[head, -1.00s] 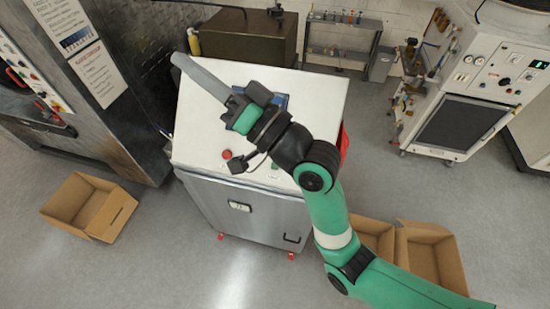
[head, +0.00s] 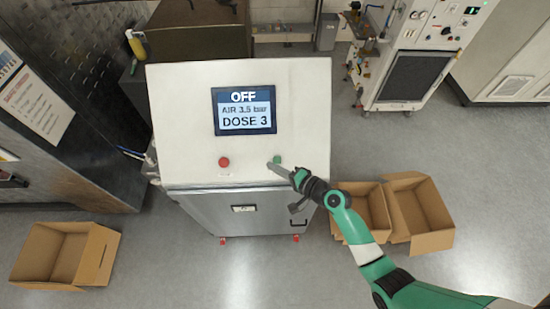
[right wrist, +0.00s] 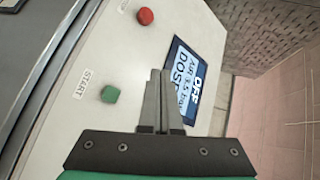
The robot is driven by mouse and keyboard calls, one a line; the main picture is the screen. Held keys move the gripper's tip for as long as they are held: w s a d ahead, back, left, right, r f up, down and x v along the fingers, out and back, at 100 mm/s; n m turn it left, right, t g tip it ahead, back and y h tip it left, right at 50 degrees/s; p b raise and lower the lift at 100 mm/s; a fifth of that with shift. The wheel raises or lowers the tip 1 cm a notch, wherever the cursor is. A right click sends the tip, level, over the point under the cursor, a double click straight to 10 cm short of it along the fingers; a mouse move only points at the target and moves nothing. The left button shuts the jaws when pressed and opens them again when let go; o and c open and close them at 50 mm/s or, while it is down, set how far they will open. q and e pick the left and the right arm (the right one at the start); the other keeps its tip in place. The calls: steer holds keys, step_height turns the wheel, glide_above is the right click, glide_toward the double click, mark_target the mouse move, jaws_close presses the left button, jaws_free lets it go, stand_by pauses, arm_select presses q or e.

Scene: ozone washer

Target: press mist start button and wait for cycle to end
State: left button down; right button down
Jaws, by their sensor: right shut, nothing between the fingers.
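The washer's white top panel (head: 180,100) carries a screen (head: 244,110) reading OFF, AIR 3.5 bar, DOSE 3. Below the screen are a red button (head: 224,162) and a green button (head: 277,159). In the right wrist view the green button (right wrist: 110,94) sits beside a START label (right wrist: 82,84), and the red button (right wrist: 145,16) is farther up. My right gripper (head: 270,165) is shut and empty, its tips close to the green button in the head view. In the right wrist view its fingers (right wrist: 160,85) lie to the right of that button, apart from it. My left gripper is not in view.
Open cardboard boxes stand on the floor at the left (head: 65,255) and right of the washer (head: 420,210). A dark metal cabinet (head: 80,120) is close on the left. A white machine (head: 425,60) stands at the back right.

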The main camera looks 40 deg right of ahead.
mark_target(281, 164)
steer(key=shift+s+d+f+m+h, duration=0.3)
steer(key=shift+s+d+f, duration=0.45)
steer(key=shift+s+d, duration=0.25)
steer(key=w+d+f+b, duration=0.1)
steer(key=f+b, duration=0.1)
steer(key=w+d+f+b, duration=0.1)
steer(key=f+b, duration=0.1)
steer(key=b, duration=0.1)
steer(key=w+d+f+b, duration=0.1)
steer(key=w+b, duration=0.1)
steer(key=b, duration=0.1)
steer(key=shift+d+f, duration=0.2)
steer(key=shift+f, duration=0.2)
steer(key=shift+w+d+f+b, duration=0.2)
steer(key=shift+w+d+b, duration=0.2)
steer(key=shift+b, duration=0.15)
steer(key=shift+a, duration=0.1)
stand_by(0.6)
